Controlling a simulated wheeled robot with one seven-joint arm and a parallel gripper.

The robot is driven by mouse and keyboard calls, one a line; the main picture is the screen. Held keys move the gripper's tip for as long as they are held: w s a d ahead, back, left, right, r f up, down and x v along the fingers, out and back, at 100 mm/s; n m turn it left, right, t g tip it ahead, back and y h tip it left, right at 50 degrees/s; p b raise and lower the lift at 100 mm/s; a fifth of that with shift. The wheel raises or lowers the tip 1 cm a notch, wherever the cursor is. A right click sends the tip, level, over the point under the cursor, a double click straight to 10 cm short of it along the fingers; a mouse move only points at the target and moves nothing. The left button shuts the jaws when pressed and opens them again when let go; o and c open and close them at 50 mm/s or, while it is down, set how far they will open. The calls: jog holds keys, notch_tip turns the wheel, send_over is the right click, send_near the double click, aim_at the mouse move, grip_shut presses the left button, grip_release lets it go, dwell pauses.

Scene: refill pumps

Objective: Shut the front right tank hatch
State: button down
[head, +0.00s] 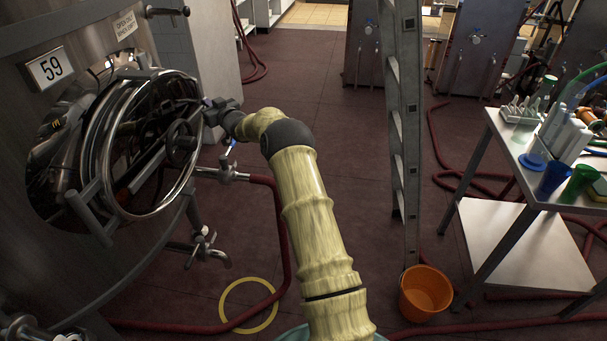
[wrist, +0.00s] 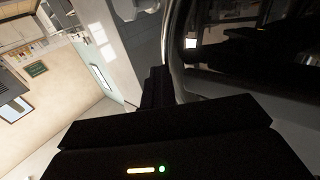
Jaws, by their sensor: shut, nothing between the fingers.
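My gripper (head: 208,110) is at the lid's upper right edge, shut and empty. In the wrist view my shut fingers (wrist: 157,86) are close beside the curved hatch rim (wrist: 172,50); contact is unclear.
A valve (head: 228,174) with a red hose sits just below right of the hatch. A ladder (head: 399,120), an orange bucket (head: 426,292) and a steel table (head: 530,200) with cups stand to the right. A yellow hoop (head: 248,305) lies on the floor.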

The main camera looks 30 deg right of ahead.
jog(key=s+d, duration=0.9)
jog(key=d, duration=0.1)
jog(key=shift+s+d, duration=0.15)
jog(key=shift+d, duration=0.1)
